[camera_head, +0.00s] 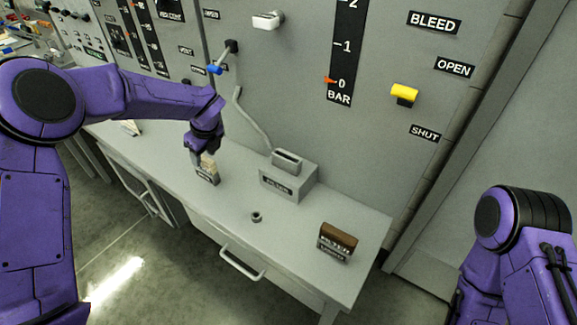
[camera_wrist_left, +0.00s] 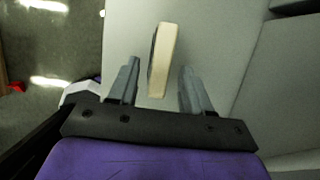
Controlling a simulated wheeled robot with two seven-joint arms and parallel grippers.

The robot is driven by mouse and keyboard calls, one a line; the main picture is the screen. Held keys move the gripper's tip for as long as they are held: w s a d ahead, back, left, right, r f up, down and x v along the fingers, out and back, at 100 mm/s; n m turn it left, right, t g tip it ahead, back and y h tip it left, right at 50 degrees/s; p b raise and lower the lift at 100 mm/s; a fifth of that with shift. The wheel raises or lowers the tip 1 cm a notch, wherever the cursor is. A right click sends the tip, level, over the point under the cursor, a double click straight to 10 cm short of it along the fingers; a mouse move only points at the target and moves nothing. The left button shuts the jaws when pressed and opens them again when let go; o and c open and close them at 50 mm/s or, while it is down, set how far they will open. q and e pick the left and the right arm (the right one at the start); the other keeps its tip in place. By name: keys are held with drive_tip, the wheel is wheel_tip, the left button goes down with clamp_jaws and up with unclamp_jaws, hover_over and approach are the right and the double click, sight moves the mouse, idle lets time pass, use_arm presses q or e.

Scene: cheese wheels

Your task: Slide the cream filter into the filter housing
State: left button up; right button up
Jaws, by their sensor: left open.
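The cream filter (camera_head: 208,162) stands upright in a small labelled holder (camera_head: 207,178) on the grey counter. My left gripper (camera_head: 205,152) is right above it, pointing down. In the left wrist view the cream filter (camera_wrist_left: 163,50) shows as a thin slab between the two spread fingers, with a gap on each side. The left gripper is open and not closed on it. The filter housing (camera_head: 302,184) is a grey box against the panel, to the right of the cream filter, with a slot on its raised top. My right arm shows at the right edge; its gripper is out of view.
A brown filter (camera_head: 338,236) stands in another labelled holder near the counter's right end. A small dark nut (camera_head: 257,216) lies in front of the housing. A bent pipe (camera_head: 252,120) runs down the panel to the housing. The counter (camera_head: 297,225) is otherwise mostly clear here.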

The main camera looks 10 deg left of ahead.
sight(204, 158)
use_arm(q)
drive_tip(key=b+x, duration=0.1)
drive_tip(key=x, duration=0.2)
drive_tip(key=shift+d+f+b, duration=0.1)
drive_tip(key=shift+d+b, duration=0.05)
drive_tip(key=shift+b, duration=0.25)
drive_tip(key=shift+w, duration=0.1)
clamp_jaws()
